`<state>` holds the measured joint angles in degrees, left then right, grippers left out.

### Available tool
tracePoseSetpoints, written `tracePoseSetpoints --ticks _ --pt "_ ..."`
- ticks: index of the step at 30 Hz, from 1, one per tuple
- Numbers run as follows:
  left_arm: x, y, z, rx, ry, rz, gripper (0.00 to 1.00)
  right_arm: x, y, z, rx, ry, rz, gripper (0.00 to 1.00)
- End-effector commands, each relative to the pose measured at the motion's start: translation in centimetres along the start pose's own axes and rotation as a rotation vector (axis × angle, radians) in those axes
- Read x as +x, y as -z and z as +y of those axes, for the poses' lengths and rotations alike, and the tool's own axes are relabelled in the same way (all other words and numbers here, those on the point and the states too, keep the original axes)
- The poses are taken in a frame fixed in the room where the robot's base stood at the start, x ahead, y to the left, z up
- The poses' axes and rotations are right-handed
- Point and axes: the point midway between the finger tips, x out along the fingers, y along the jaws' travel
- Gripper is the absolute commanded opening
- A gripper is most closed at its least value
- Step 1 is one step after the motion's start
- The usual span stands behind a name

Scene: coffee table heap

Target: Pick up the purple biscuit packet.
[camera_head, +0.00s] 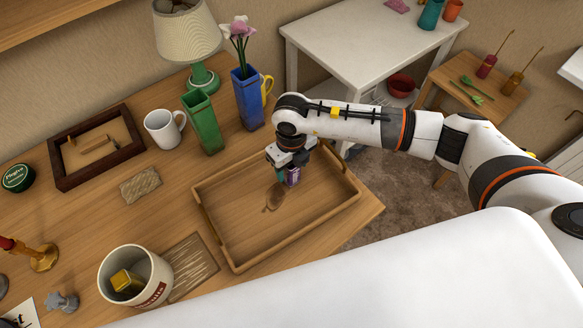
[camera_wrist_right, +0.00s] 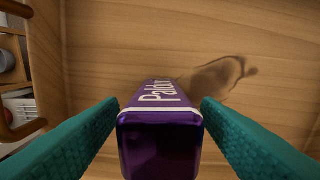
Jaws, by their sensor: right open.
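The purple biscuit packet (camera_wrist_right: 160,115) has white lettering and a pale band. In the right wrist view it sits between the two teal fingers of my right gripper (camera_wrist_right: 160,108), with little gap on either side. In the head view the packet (camera_head: 293,177) is a small purple patch below my right gripper (camera_head: 285,172), mostly hidden by it, inside the wooden tray (camera_head: 230,268) near its far right side. My right gripper is open around the packet. I cannot tell whether a finger touches it. My left gripper is not in view.
A green vase (camera_head: 203,122) and a blue vase with flowers (camera_head: 247,98) stand behind the tray. A white mug (camera_head: 164,129) is at the back left, a bucket (camera_head: 152,272) at the front left. The tray's middle is bare except for a dark mark (camera_head: 272,197).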

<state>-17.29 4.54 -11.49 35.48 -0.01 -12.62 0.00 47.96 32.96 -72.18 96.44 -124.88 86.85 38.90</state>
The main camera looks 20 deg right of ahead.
Motion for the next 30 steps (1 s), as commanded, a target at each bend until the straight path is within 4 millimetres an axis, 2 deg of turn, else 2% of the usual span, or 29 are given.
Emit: tracePoseSetpoints --ticks 5,12,15,23,26,30 --pt "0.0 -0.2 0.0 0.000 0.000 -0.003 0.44 0.0 0.0 0.0 0.000 0.000 0.001 0.58" --pt "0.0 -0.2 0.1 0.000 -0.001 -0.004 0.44 0.0 0.0 0.0 0.000 0.000 0.001 0.21" --pt "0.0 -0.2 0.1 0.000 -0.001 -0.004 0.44 0.0 0.0 0.0 0.000 0.000 0.001 0.09" --pt "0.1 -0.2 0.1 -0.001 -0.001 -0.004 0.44 -0.4 0.1 0.0 0.000 0.000 0.003 0.09" --pt "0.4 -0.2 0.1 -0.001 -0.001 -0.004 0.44 -1.7 0.2 0.0 0.000 0.000 0.005 0.09" --pt "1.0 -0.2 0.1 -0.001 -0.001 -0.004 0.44 -4.5 0.2 0.1 -0.001 -0.001 0.007 0.09"
